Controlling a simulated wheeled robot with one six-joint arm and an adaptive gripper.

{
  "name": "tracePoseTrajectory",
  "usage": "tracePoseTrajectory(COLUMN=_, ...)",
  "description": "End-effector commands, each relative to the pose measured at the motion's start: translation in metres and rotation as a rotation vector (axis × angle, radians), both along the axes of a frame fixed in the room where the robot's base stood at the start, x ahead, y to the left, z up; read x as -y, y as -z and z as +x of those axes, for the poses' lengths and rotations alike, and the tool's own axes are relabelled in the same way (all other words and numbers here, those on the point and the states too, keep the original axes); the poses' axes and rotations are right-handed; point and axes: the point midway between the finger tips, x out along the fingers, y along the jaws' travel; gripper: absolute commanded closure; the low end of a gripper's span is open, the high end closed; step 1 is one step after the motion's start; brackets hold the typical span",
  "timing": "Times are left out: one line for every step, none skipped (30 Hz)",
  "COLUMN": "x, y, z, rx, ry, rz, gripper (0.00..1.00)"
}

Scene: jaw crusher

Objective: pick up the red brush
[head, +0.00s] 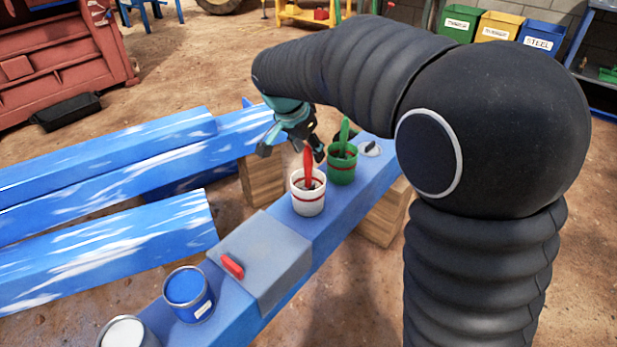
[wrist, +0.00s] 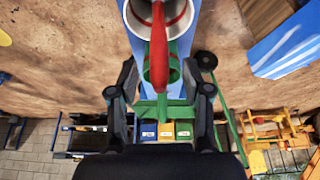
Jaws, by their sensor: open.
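The red brush (head: 308,168) stands handle up in a white cup with red bands (head: 309,202) on the blue beam. In the wrist view the brush (wrist: 159,50) points towards me from the cup (wrist: 140,12). My gripper (head: 292,150) is open just behind and above the white cup, its fingers apart. In the wrist view the handle's end lies between the two fingers (wrist: 161,78), with a gap on each side. I cannot tell how deep between them it reaches. The brush's lower end is hidden in the cup.
A green cup (head: 342,170) with a green brush (head: 344,132) stands close behind the white cup. Nearer on the beam are a grey block (head: 280,250) with a red piece (head: 232,266), a blue can (head: 188,292) and another can (head: 125,333). Blue beams lie at left.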

Motion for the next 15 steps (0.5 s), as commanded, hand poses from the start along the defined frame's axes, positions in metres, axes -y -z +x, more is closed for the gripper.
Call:
tracePoseTrajectory(x=0.003, y=0.007, z=0.002, rx=-0.002, ry=0.001, rz=-0.002, gripper=0.51)
tracePoseTrajectory(x=0.004, y=0.011, z=0.003, rx=-0.003, ry=0.000, rz=-0.002, gripper=0.51)
tracePoseTrajectory(x=0.004, y=0.016, z=0.005, rx=-0.002, ry=0.000, rz=-0.001, gripper=0.51)
tracePoseTrajectory(x=0.005, y=0.018, z=0.006, rx=-0.002, ry=0.000, rz=-0.001, gripper=0.51)
tracePoseTrajectory(x=0.006, y=0.020, z=0.006, rx=-0.002, ry=0.001, rz=-0.001, gripper=0.51)
tracePoseTrajectory(x=0.007, y=0.023, z=0.007, rx=-0.001, ry=0.000, rz=0.000, gripper=0.51)
tracePoseTrajectory(x=0.007, y=0.024, z=0.008, rx=-0.001, ry=0.000, rz=0.001, gripper=0.51)
tracePoseTrajectory(x=0.007, y=0.024, z=0.008, rx=0.000, ry=0.000, rz=0.000, gripper=0.51)
tracePoseTrajectory(x=0.007, y=0.025, z=0.008, rx=0.001, ry=0.000, rz=0.001, gripper=0.51)
tracePoseTrajectory(x=0.007, y=0.025, z=0.008, rx=0.001, ry=0.000, rz=0.001, gripper=0.51)
tracePoseTrajectory(x=0.007, y=0.025, z=0.008, rx=0.001, ry=0.000, rz=0.001, gripper=0.51)
tracePoseTrajectory(x=0.007, y=0.025, z=0.008, rx=0.001, ry=0.000, rz=0.001, gripper=0.51)
tracePoseTrajectory(x=0.007, y=0.025, z=0.008, rx=0.001, ry=0.000, rz=0.001, gripper=0.51)
tracePoseTrajectory(x=0.007, y=0.025, z=0.008, rx=0.001, ry=0.000, rz=0.001, gripper=0.51)
tracePoseTrajectory(x=0.007, y=0.025, z=0.008, rx=0.001, ry=0.000, rz=0.001, gripper=0.56)
